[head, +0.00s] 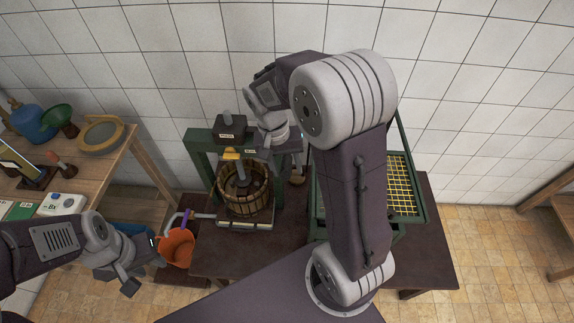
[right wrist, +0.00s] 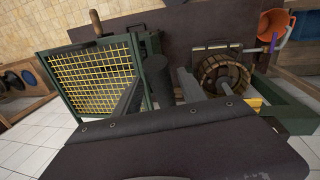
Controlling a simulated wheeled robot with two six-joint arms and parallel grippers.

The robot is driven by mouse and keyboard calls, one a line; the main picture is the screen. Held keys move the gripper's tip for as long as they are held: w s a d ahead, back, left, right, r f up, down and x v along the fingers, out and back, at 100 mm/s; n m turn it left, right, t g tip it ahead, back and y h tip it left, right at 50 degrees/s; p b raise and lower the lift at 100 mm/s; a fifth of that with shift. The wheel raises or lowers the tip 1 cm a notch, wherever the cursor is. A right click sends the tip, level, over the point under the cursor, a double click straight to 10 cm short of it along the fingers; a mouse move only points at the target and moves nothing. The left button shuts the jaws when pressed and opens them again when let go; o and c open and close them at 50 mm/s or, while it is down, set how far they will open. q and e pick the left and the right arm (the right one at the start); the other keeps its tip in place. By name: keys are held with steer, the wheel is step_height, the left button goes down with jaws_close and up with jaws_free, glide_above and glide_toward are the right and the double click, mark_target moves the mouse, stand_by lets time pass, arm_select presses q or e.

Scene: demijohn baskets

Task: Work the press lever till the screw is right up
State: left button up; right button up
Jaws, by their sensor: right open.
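The press is a green frame (head: 197,150) with a dark labelled head block (head: 231,126) and a slatted wooden basket (head: 245,197) under it. A short grey stub of the screw (head: 227,114) shows above the block. In the right wrist view the basket (right wrist: 222,75) shows with a pale rod in it. My right gripper (head: 293,150) is beside the press's right side, mostly hidden by my arm. Its fingers (right wrist: 158,95) are open, with a dark round bar between or behind them; I cannot tell whether this is the lever. My left gripper (head: 130,280) is low at the left, its jaws unclear.
A green frame with a yellow grid (head: 403,185) stands right of the press on the dark table (head: 435,235). An orange bucket (head: 178,248) is left of the table. A wooden bench (head: 110,165) holds a blue jug (head: 33,122) and other items.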

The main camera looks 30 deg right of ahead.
steer(key=shift+f, duration=0.25)
steer(key=shift+s+a, duration=0.3)
steer(key=shift+c, duration=0.7)
steer(key=shift+d, duration=0.1)
jaws_close()
steer(key=shift+w, duration=0.15)
